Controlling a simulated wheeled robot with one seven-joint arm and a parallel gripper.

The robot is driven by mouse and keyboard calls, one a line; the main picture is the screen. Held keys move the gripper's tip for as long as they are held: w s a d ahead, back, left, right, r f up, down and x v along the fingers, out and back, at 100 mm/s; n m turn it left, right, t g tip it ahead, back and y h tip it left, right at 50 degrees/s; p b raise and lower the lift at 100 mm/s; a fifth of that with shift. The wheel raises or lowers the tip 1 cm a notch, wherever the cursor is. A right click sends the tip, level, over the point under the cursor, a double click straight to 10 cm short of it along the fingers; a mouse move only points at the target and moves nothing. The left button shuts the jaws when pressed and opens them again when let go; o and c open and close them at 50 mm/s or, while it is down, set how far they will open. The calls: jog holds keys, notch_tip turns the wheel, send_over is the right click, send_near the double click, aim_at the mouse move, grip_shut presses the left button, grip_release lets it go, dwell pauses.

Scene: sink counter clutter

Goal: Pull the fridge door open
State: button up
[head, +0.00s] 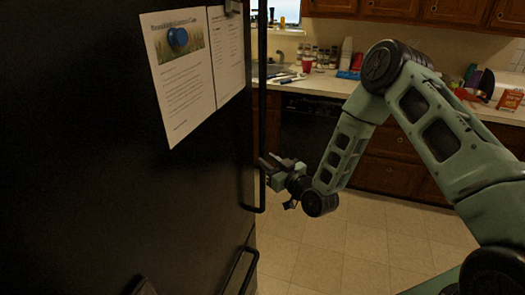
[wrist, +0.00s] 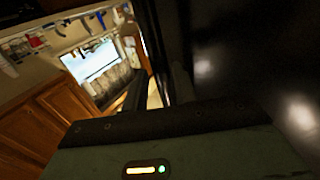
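The black fridge door (head: 110,185) fills the left of the head view and looks shut. Its long dark vertical handle (head: 262,90) runs down the door's right edge and bends in at the bottom. My gripper (head: 267,172) is at the lower part of this handle, reaching in from the right. In the wrist view, its two dark fingers (wrist: 158,90) stand apart with a bright gap between them, and the dark fridge surface (wrist: 250,60) is close on the right. I cannot tell whether the handle lies between the fingers.
A second, lower handle (head: 240,268) is below the door handle. Papers (head: 185,75) hang on the door. Behind my arm is a counter (head: 330,85) with a sink, jars and a red cup (head: 307,64), above wooden cabinets (head: 385,165). The tiled floor (head: 330,250) is clear.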

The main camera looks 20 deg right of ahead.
aim_at(265, 158)
jog(key=shift+p+x, duration=0.45)
jog(key=shift+x, duration=1.35)
grip_shut()
